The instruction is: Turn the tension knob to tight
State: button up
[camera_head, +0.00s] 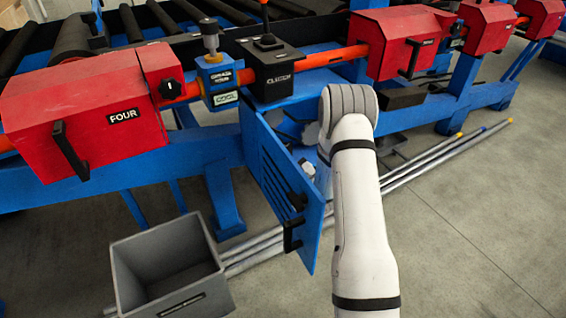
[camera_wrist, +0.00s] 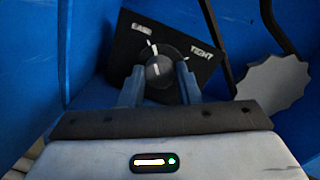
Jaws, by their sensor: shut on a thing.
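In the wrist view the round dark tension knob (camera_wrist: 160,73) sits on a black plate (camera_wrist: 215,38). The plate has a worn label at its upper left, hard to read, and the word TIGHT at its right. White tick marks lie above the knob and to its upper right. A short white line on the knob points roughly up, nearer the left tick than the TIGHT side. My gripper (camera_wrist: 160,88) is shut on the knob, one blue finger on each side. In the head view my arm hides the knob and the gripper.
A blue slotted door (camera_head: 283,190) hangs open left of my arm. A grey toothed wheel (camera_wrist: 272,86) is right of the plate, with blue walls around. A grey bin (camera_head: 170,268) stands on the floor at lower left. Red boxes (camera_head: 75,105) line the machine above.

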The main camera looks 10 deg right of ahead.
jog(key=m, duration=0.4)
jog(key=shift+p, duration=0.3)
jog(key=m, duration=0.4)
jog(key=shift+f+t+p, duration=0.1)
jog(key=shift+t+p, duration=0.2)
jog(key=shift+p, duration=0.1)
jog(key=m+p, duration=0.1)
jog(key=m, duration=0.3)
jog(key=shift+m+h, duration=0.3)
jog(key=shift+a+f+m+t+p, duration=0.15)
jog(key=shift+m+p, duration=0.15)
jog(key=shift+m, duration=0.7)
jog(key=shift+d+m+t+p, duration=0.15)
jog(key=shift+m+p, duration=0.1)
jog(key=shift+m, duration=0.75)
jog(key=shift+a, duration=0.1)
jog(key=o, duration=1)
